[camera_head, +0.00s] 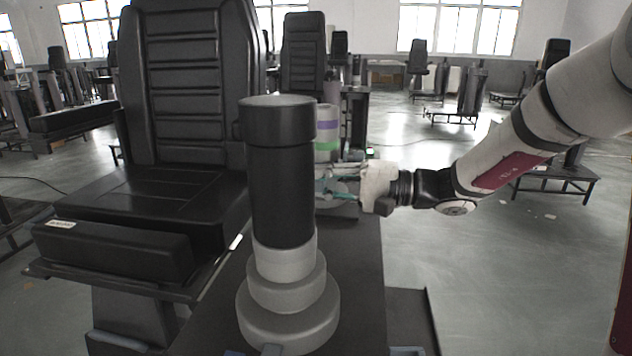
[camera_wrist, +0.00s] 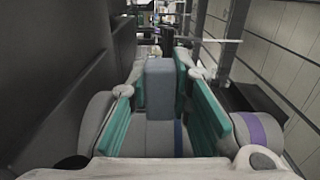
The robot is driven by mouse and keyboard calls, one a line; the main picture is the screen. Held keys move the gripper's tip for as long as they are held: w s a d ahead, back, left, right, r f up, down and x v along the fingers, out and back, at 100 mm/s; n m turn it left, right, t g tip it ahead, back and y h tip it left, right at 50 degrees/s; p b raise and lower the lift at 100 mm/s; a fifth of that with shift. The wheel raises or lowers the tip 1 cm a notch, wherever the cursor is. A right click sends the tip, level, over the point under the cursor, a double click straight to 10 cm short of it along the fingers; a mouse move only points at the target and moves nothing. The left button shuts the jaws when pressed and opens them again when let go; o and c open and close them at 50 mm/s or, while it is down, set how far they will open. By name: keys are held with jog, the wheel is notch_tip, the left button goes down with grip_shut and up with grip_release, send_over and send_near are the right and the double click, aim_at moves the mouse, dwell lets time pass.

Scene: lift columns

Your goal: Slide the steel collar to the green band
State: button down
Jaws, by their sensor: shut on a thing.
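A pale column (camera_head: 326,112) with a purple band (camera_head: 327,125) and a green band (camera_head: 326,146) stands behind the large black column in the head view. My gripper (camera_head: 338,186) reaches it from the right, below the green band. In the wrist view my gripper's teal fingers (camera_wrist: 160,100) are shut on a grey block (camera_wrist: 159,82), which appears to be part of the steel collar. The column lies crosswise there, with the purple band (camera_wrist: 264,132) at right. The collar's ring is mostly hidden by the fingers and the black column. I cannot make out the green band in the wrist view.
A black column (camera_head: 281,185) on a stepped grey base stands in front, left of my gripper. A black padded seat (camera_head: 160,195) is at left. More seats and benches stand farther back. Open floor (camera_head: 480,240) lies to the right.

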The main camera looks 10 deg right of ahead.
jog(key=shift+r+p, duration=1.45)
jog(key=shift+r, duration=0.65)
jog(key=c, duration=1.4)
grip_release()
jog(key=shift+f, duration=0.1)
jog(key=shift+c, duration=0.2)
jog(key=shift+d, duration=0.1)
jog(key=v, duration=1.2)
